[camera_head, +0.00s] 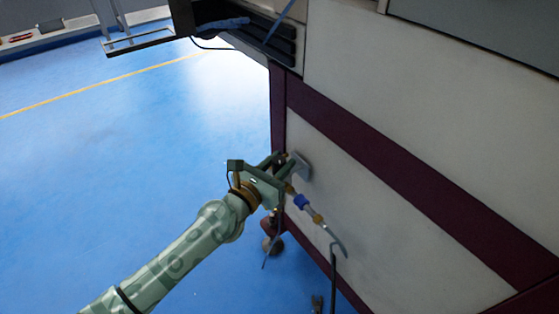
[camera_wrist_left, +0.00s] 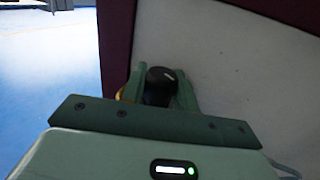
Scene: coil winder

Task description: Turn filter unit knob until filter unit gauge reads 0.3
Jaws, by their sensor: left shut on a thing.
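The filter unit (camera_head: 301,202) is on the side of the machine near its corner, with blue and brass parts and a hose below. My left gripper (camera_head: 281,159) is at its top, in front of the panel. In the left wrist view, a black knob with a light mark (camera_wrist_left: 161,74) sits between the two green fingers of my left gripper (camera_wrist_left: 160,92), which are shut on it. The gauge face cannot be made out in either view; the gripper covers part of the unit. My right gripper is not in view.
The machine's pale side panel (camera_head: 400,190) with dark maroon strips (camera_head: 390,155) stands close on the right. A hose (camera_head: 335,240) and a thin dark pipe (camera_head: 333,275) hang below the unit. The blue floor (camera_head: 120,150) at left is clear.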

